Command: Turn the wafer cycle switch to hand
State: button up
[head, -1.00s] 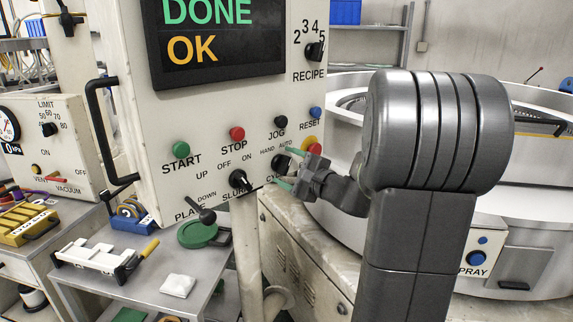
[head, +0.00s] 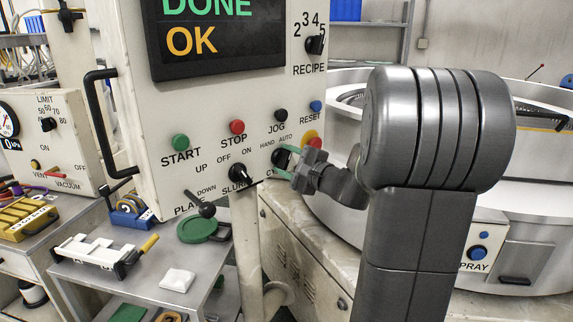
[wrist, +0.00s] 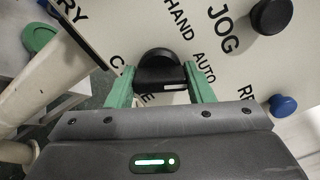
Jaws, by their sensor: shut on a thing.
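The cycle switch is a black knob (head: 280,158) on the lower right of the cream control panel, under the HAND and AUTO labels. My gripper (head: 285,162) reaches it from the right, and its green fingers are shut on the knob. In the wrist view the knob (wrist: 158,62) sits between the two green fingers (wrist: 160,80), one on each side. A short white mark shows on the knob's near face. I cannot tell which label the knob points to. The CYCLE label is partly hidden by my gripper.
Close by are the black slurry knob (head: 241,173), the black JOG button (head: 281,115), the blue RESET button (head: 316,106) and a red button with a yellow surround (head: 310,138). A lever with a black ball (head: 206,209) sticks out lower left.

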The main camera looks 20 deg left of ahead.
jog(key=n+b, duration=0.1)
jog(key=b, duration=0.2)
jog(key=f+n+b, duration=0.1)
jog(key=n+b, duration=0.1)
jog(key=b, duration=0.2)
jog(key=n+b, duration=0.3)
jog(key=b, duration=0.3)
jog(key=shift+n, duration=0.3)
jog(key=n+b, duration=0.1)
jog(key=b, duration=0.2)
jog(key=n+b, duration=0.2)
jog(key=b, duration=0.1)
jog(key=shift+r+n, duration=0.2)
jog(key=shift+n, duration=0.1)
jog(key=shift+r+n+b, duration=0.1)
jog(key=shift+n+b, duration=0.4)
jog(key=shift+b, duration=0.15)
jog(key=shift+r, duration=0.1)
jog(key=o, duration=1)
jog(key=shift+c, duration=0.2)
jog(key=shift+d, duration=0.1)
